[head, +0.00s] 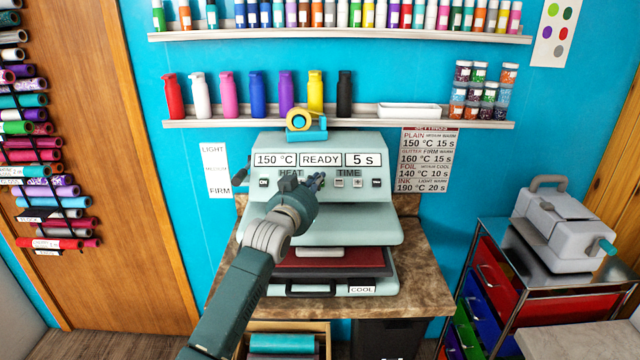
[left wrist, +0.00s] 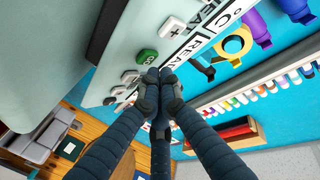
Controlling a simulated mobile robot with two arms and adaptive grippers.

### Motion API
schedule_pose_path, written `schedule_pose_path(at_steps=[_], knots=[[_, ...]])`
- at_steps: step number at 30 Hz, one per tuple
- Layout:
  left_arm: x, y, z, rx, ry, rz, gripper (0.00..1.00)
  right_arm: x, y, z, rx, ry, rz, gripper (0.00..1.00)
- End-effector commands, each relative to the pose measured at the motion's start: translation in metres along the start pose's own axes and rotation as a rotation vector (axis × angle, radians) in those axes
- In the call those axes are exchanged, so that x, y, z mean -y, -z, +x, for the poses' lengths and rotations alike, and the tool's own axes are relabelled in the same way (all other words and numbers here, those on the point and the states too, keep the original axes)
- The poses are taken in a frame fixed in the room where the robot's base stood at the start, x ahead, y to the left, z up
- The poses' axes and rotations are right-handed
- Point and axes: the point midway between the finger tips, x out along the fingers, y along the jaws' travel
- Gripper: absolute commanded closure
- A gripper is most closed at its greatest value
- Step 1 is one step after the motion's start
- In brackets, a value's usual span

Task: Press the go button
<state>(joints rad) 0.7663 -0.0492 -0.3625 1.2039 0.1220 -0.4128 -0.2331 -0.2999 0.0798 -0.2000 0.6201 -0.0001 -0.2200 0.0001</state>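The heat press (head: 375,215) has a sloped front panel with displays reading 150 °C, READY and 5 s. In the left wrist view a green button, which looks like the go button (left wrist: 146,57), sits on the panel between the heat plus button (left wrist: 172,27) and the time buttons (left wrist: 129,77). In the head view my left gripper hides this spot. My left gripper (head: 318,181) has its fingers together and empty, with the tips close to the panel below the READY display. The fingertips (left wrist: 158,76) appear just beside the green button; I cannot tell whether they touch. My right gripper is not in view.
A tape dispenser (head: 305,124) sits on top of the press. Shelves with bottles (head: 258,94) and jars (head: 488,92) are on the wall behind. A grey machine (head: 560,225) stands on a drawer cart at right. Vinyl rolls (head: 45,170) hang at left.

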Motion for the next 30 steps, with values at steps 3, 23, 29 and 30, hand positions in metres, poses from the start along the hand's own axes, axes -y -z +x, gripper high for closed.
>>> schedule_pose_path(at_steps=[3,23,29,30], knots=[[-0.0003,-0.0045,0.0031,0.000,0.000,0.001,1.00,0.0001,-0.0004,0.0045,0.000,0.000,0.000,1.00],[0.0002,-0.0064,0.0060,-0.001,0.000,0.000,1.00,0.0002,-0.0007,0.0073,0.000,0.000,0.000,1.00],[0.0002,-0.0078,0.0077,-0.001,0.000,0.000,1.00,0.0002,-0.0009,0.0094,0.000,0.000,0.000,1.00],[0.0002,-0.0082,0.0080,-0.001,0.000,0.000,1.00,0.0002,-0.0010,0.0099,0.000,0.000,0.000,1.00]])
